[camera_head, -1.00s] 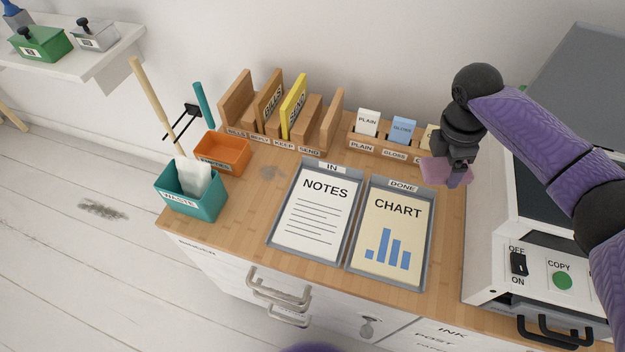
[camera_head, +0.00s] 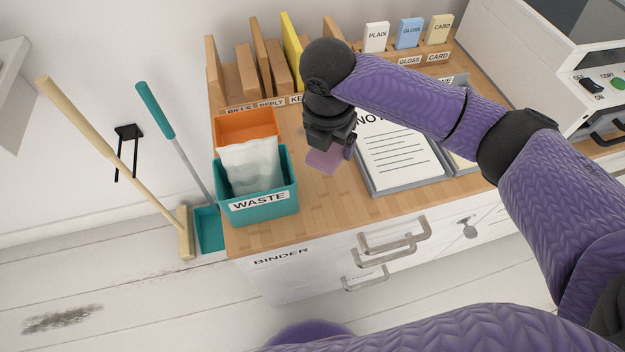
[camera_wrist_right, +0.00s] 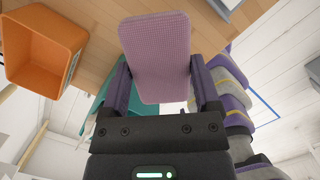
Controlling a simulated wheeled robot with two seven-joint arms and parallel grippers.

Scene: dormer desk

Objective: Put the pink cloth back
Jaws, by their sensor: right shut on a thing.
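The pink cloth (camera_head: 324,160) is a small flat pink pad held by my right gripper (camera_head: 330,143). In the right wrist view the pink cloth (camera_wrist_right: 158,55) sits between the two fingers of the right gripper (camera_wrist_right: 160,85), which is shut on it. In the head view the gripper is over the wooden desk top (camera_head: 308,205), between the teal waste bin and the notes tray. The gripper and arm hide part of the desk behind them. My left gripper is out of view.
The teal waste bin (camera_head: 262,207), with white paper (camera_head: 250,165), stands left of the gripper, in front of an orange bin (camera_head: 244,125). The notes tray (camera_head: 408,185) lies to the right. A broom (camera_head: 110,150) and dustpan (camera_head: 208,230) stand left of the desk.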

